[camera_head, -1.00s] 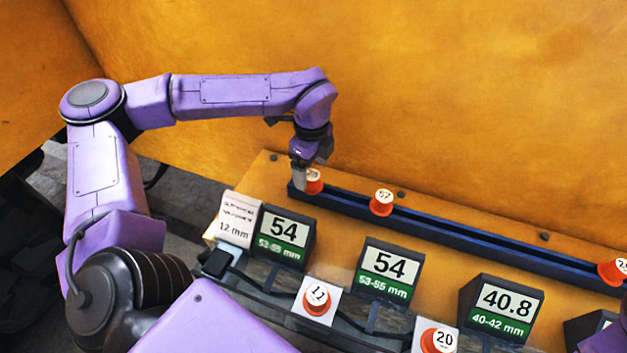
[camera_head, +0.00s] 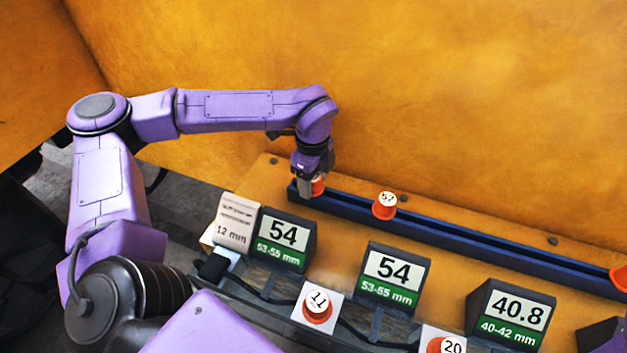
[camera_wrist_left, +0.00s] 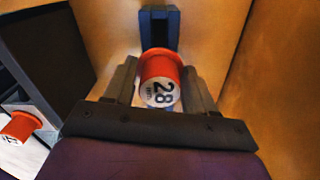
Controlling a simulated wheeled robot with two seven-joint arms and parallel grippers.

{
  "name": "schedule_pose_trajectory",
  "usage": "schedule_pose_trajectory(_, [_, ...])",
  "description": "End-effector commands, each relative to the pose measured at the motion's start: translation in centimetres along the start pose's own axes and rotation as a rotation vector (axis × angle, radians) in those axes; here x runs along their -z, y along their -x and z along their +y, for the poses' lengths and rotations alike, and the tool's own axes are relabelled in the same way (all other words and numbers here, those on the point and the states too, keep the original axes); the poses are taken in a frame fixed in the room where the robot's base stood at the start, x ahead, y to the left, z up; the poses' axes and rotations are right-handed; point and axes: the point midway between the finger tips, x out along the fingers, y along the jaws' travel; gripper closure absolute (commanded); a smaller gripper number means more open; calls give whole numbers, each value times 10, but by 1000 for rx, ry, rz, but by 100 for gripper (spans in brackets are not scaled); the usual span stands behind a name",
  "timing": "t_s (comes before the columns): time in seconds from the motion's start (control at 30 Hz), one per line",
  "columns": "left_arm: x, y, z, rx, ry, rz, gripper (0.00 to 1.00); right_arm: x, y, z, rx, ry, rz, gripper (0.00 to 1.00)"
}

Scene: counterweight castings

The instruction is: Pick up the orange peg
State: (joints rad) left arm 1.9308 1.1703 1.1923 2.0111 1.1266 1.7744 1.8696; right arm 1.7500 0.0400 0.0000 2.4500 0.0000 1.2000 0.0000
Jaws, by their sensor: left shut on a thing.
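An orange peg (camera_head: 318,186) with a white top is at the left end of the dark blue rail (camera_head: 450,235). My left gripper (camera_head: 311,188) is around it from above, and its fingers hide most of the peg in the head view. In the left wrist view the same peg (camera_wrist_left: 160,75), marked 28, sits between the two fingers of the left gripper (camera_wrist_left: 160,88), which is shut on it. I cannot tell whether its base is clear of the rail. My right gripper is out of view.
Other orange pegs are on the rail, one marked 57 (camera_head: 385,205) and one (camera_head: 620,278) at the right edge. Pegs marked 11 (camera_head: 317,305) and 20 (camera_head: 447,346) sit on white cards in front. Displays reading 54 (camera_head: 284,238), 54 (camera_head: 392,276) and 40.8 (camera_head: 512,312) stand between.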

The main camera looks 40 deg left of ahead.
Motion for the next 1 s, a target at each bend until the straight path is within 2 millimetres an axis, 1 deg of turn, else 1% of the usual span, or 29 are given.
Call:
schedule_pose_trajectory(0.03, [0, 10, 0, 2, 0, 0, 75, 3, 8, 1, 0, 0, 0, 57])
schedule_pose_trajectory(0.07, [0, 15, 0, 2, 0, 0, 75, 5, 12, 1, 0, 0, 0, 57])
schedule_pose_trajectory(0.17, [0, 39, -1, 4, -1, 0, 75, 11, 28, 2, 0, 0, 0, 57])
schedule_pose_trajectory(0.2, [7, 43, 5, 3, -5, 0, 75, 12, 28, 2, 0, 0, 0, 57])
schedule_pose_trajectory(0.27, [16, 58, 13, 4, -5, 0, 75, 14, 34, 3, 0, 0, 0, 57])
schedule_pose_trajectory(0.4, [40, 96, 34, 4, -7, -1, 75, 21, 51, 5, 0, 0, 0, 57])
schedule_pose_trajectory(0.47, [54, 95, 48, 3, -10, -2, 75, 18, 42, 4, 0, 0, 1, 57])
schedule_pose_trajectory(0.5, [63, 100, 56, 4, -9, -2, 75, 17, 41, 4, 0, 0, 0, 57])
schedule_pose_trajectory(0.6, [81, 111, 72, 4, -7, -2, 75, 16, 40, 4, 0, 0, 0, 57])
schedule_pose_trajectory(0.7, [94, 119, 84, 2, -4, -2, 75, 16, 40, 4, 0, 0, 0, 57])
schedule_pose_trajectory(0.83, [103, 124, 91, 2, -2, -1, 75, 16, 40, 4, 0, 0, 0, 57])
schedule_pose_trajectory(1.0, [105, 126, 94, 0, 0, 0, 75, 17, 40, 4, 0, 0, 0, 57])
